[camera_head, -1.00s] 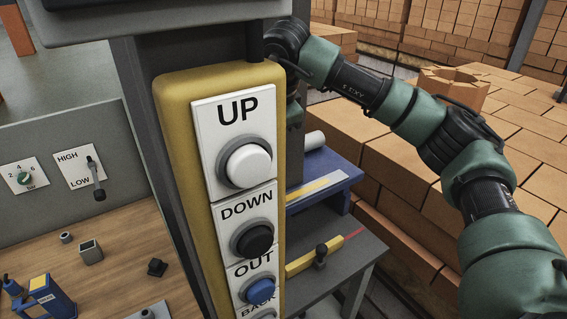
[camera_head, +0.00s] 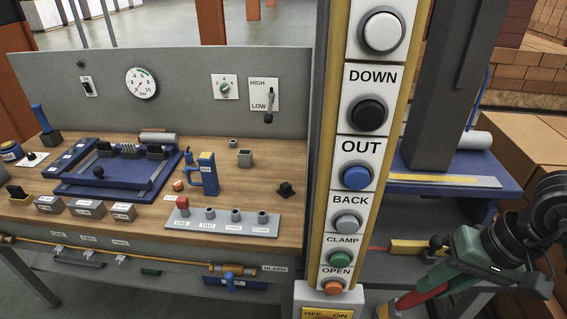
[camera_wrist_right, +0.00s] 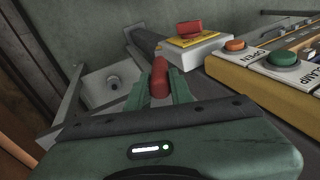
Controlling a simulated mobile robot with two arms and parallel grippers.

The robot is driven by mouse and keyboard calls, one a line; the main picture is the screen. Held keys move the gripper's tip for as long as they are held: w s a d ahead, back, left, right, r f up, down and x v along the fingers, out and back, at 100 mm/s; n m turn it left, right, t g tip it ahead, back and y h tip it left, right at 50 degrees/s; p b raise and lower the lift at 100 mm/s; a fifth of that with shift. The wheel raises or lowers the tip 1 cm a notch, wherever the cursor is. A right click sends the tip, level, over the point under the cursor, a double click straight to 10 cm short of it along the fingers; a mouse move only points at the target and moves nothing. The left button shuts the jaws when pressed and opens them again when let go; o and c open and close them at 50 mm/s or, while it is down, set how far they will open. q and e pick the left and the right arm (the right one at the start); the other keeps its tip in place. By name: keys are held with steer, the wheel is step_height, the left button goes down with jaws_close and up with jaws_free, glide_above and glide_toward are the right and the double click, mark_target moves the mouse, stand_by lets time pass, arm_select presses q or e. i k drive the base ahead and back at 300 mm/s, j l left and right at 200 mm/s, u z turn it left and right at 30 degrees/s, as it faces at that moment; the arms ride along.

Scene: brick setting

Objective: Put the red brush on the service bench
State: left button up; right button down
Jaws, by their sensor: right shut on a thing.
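The service bench (camera_head: 290,178) has a wooden top and a grey back panel and fills the left half of the head view. My right gripper (camera_wrist_right: 160,88) is shut on the red brush, whose rounded red end (camera_wrist_right: 160,72) shows between the green fingers in the right wrist view. In the head view the red brush (camera_head: 424,294) shows at the lower right, below my green wrist. It is right of the control post, away from the bench. My left gripper is not in view.
The yellow control post (camera_head: 400,130) with labelled buttons stands between the bench and my right arm. A blue fixture (camera_head: 110,180), a blue tool (camera_head: 208,174) and a numbered socket strip (camera_head: 222,220) are on the bench. Bare wood shows at its right end. Brick stacks (camera_head: 535,150) stand right.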

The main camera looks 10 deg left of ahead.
mark_target(278, 165)
steer(key=j+z, duration=0.1)
steer(key=z, duration=0.3)
steer(key=j+z, duration=0.1)
steer(key=z, duration=0.35)
steer(key=k+z, duration=0.1)
steer(key=z, duration=0.3)
steer(key=k+z, duration=0.1)
steer(key=z, duration=0.3)
steer(key=k+j+z, duration=0.1)
steer(key=z, duration=0.35)
steer(key=k+j+z, duration=0.2)
steer(key=z, duration=0.3)
steer(key=k+j+z, duration=0.1)
steer(key=z, duration=0.35)
steer(key=k+z, duration=0.2)
steer(key=z, duration=0.3)
steer(key=k+j+z, duration=0.15)
steer(key=k, duration=0.65)
steer(key=u, duration=0.5)
steer(key=k+j+u, duration=0.1)
steer(key=u, duration=0.85)
steer(key=j+u, duration=0.15)
steer(key=u, duration=0.35)
steer(key=j+u, duration=0.1)
steer(key=u, duration=0.35)
steer(key=k+j+u, duration=0.1)
steer(key=u, duration=0.9)
steer(key=i+j, duration=0.05)
